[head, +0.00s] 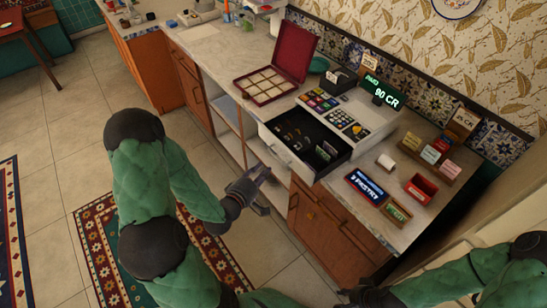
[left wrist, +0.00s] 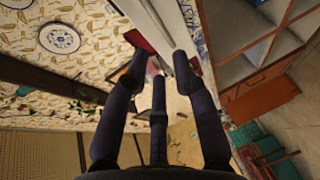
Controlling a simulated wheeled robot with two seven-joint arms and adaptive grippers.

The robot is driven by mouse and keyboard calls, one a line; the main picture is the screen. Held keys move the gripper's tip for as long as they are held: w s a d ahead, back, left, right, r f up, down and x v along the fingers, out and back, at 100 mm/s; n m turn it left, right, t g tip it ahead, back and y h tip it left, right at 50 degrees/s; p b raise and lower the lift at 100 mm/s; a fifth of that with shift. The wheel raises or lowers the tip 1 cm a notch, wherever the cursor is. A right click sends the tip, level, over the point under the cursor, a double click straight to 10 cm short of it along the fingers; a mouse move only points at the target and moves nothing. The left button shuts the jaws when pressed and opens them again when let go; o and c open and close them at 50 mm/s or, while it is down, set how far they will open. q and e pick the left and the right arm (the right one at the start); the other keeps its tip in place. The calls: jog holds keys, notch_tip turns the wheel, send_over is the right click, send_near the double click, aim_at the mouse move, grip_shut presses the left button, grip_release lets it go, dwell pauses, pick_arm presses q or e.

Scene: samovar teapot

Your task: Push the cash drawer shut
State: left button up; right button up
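The cash register (head: 368,118) is white, with a keypad and a green-lit display reading "90 CR", and stands on the counter. Its cash drawer (head: 287,152) is pulled out toward me; the black inside holds coins and notes in compartments. My left gripper (head: 264,190) is in front of and below the drawer front, apart from it as far as I can tell. Its fingers are spread and empty; they also show spread in the left wrist view (left wrist: 155,72). My right gripper (head: 352,297) is at the bottom edge, low by the cabinet, partly cut off.
An open red box (head: 272,80) stands left of the register. Right of the drawer are a lit "PASTRY" sign (head: 367,187), a red tray (head: 421,188) and a card rack (head: 432,158). Open shelves (head: 230,125) and a wooden cabinet (head: 325,232) lie below the counter.

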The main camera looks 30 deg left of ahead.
aim_at(276, 156)
pick_arm(q)
jog(key=w, duration=0.3)
jog(key=w+f, duration=0.1)
jog(key=w, duration=0.2)
jog(key=w+b, duration=0.1)
jog(key=w, duration=0.1)
jog(key=shift+w+f, duration=0.4)
grip_shut()
